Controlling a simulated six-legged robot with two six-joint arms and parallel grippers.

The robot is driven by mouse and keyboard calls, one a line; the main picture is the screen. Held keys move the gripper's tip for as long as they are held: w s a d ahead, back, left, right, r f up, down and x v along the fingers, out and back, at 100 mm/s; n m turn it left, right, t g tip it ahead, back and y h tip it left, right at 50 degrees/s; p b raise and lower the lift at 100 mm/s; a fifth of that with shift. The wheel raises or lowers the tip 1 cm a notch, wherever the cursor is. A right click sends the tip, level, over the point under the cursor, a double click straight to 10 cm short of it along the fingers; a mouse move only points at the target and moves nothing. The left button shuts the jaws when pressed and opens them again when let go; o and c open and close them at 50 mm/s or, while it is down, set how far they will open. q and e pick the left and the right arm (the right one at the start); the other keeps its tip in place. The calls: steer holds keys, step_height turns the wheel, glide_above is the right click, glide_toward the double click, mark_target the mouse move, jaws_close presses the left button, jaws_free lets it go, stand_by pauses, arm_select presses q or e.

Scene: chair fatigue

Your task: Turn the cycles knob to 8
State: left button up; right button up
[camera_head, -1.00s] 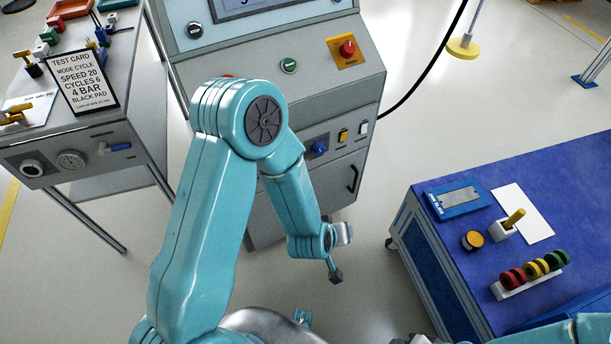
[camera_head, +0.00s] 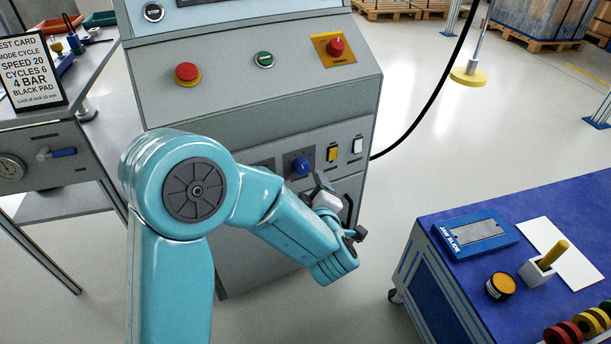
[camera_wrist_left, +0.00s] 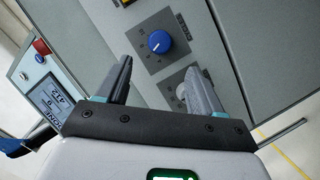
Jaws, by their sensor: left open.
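A blue knob (camera_head: 302,165) sits on the lower front panel of the grey machine. My left gripper (camera_head: 343,208) is in front of the lower panel, right of and below the blue knob. In the wrist view its fingers (camera_wrist_left: 160,66) are open and empty, apart from the blue knob. My right gripper is out of view.
A red button (camera_head: 187,73), green button (camera_head: 263,60) and red switch (camera_head: 336,47) are on the upper panel. A yellow switch (camera_head: 333,154) is right of the blue knob. A blue bench (camera_head: 460,205) stands right.

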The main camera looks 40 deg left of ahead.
mark_target(303, 169)
arm_select(q)
steer(key=b+x, duration=0.2)
steer(key=x, duration=0.7)
steer(key=shift+w+f, duration=0.15)
steer(key=shift+c, duration=0.3)
steer(key=c, duration=1)
